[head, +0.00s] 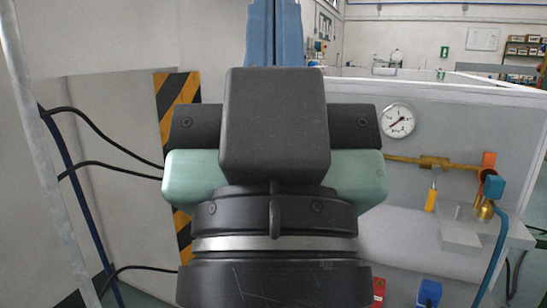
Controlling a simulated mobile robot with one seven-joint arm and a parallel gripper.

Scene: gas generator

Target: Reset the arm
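My gripper (274,30) fills the middle of the head view, seen from behind and pointing up and away. Its two blue fingers show at the top edge, side by side and pressed together with only thin dark lines between them. I see nothing held between them, but the tips are cut off by the frame edge. The dark wrist and the block on it hide much of what lies behind.
A grey panel (460,130) stands behind on the right, with a pressure gauge (398,121), a brass pipe (434,161), a yellow-handled valve (431,197) and a blue hose (492,262). Black cables (100,133) and a grey pole (48,150) are on the left.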

